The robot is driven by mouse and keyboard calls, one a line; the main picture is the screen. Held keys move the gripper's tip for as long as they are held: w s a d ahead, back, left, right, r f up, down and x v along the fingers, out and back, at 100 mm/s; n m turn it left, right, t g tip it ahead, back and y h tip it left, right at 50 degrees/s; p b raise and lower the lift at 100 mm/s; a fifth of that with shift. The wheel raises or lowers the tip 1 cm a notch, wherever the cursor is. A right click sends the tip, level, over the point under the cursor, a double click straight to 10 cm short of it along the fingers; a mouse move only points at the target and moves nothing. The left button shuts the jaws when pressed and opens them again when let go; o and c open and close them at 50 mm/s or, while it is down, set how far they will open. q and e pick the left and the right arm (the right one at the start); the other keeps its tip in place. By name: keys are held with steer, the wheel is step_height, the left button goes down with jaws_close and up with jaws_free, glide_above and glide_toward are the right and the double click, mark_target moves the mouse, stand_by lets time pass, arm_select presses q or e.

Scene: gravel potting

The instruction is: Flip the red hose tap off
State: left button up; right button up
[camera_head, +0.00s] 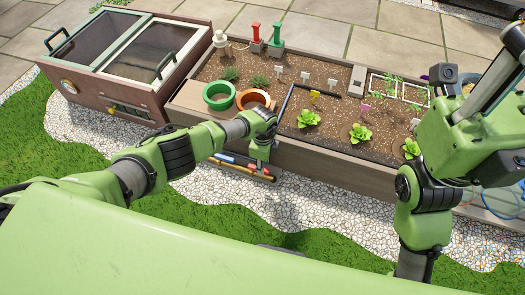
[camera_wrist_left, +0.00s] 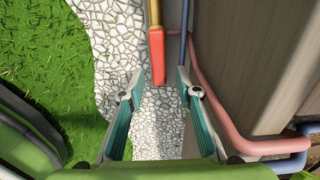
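In the left wrist view, a red handle (camera_wrist_left: 157,58) on a yellow shaft points down between the fingers of my left gripper (camera_wrist_left: 161,94). The fingers are open and apart from it. A red pipe (camera_wrist_left: 222,112) and a blue pipe (camera_wrist_left: 185,35) run beside it along the wooden wall. In the head view my left gripper (camera_head: 265,152) hangs at the planter's front side, beside red, blue and yellow parts (camera_head: 238,163). A red upright fitting (camera_head: 256,36) stands on the far planter edge. I cannot tell which red part is the hose tap. My right gripper is out of view.
The wooden planter (camera_head: 330,160) holds seedlings and pots, including a green pot (camera_head: 218,96). A green upright fitting (camera_head: 276,38) stands beside the red one. A cold frame (camera_head: 125,60) is at the left. White gravel (camera_head: 300,212) and grass lie in front.

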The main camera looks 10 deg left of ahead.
arm_select(q)
step_height(320, 180, up, 10)
stand_by(0.5)
stand_by(0.4)
